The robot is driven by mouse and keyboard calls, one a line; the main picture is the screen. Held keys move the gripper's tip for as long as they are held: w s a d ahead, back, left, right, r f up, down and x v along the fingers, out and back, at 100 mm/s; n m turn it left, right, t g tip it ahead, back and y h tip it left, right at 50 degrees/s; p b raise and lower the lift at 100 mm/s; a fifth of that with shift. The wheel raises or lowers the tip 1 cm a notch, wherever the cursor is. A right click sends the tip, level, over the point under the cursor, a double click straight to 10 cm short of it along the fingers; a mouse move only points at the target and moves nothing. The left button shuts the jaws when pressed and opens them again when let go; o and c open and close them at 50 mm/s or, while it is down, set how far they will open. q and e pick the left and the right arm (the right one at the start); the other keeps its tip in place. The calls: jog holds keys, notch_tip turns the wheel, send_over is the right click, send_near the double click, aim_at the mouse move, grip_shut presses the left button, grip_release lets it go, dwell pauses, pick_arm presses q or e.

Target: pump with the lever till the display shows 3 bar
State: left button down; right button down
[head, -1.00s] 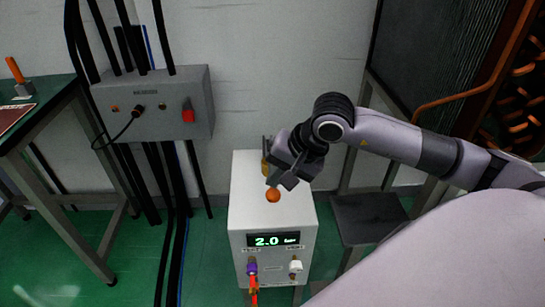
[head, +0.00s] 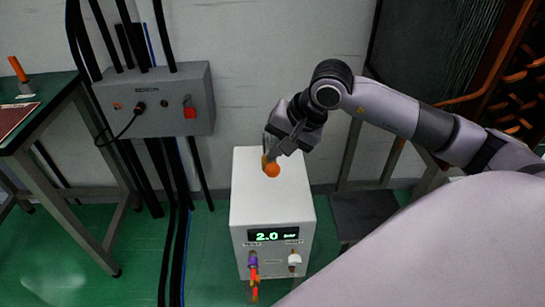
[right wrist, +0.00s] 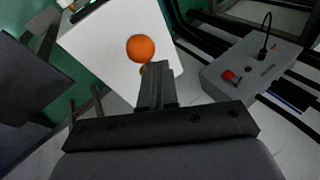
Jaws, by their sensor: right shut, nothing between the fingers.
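The white pump box (head: 262,210) stands on the green floor. Its front display (head: 272,235) reads 2.0. The lever with an orange ball knob (head: 272,170) rises from the top of the box; the knob also shows in the right wrist view (right wrist: 140,49). My right gripper (head: 278,153) is shut and empty. It is at the lever, just behind and above the knob in the head view. In the right wrist view the closed fingers (right wrist: 154,88) point at the lever just below the knob; whether they touch cannot be told. My left gripper is not in view.
A grey control box (head: 155,103) with a red switch hangs on the wall at left, with black cables below it. A green-topped table (head: 60,100) stands at far left. A dark stool-like surface (head: 365,215) is right of the pump box.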

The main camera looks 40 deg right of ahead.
jog(key=shift+w+d+r, duration=0.1)
jog(key=shift+w+r, duration=0.1)
jog(key=shift+r, duration=0.45)
jog(key=shift+r+p, duration=0.1)
jog(key=shift+p, duration=0.2)
jog(key=r+p, duration=0.1)
jog(key=w+r, duration=0.1)
jog(key=r, duration=0.1)
jog(key=d+r+p, duration=0.1)
jog(key=shift+w+r+p, duration=0.2)
jog(key=shift+w+p, duration=0.15)
jog(key=shift+w, duration=0.05)
dwell(0.3)
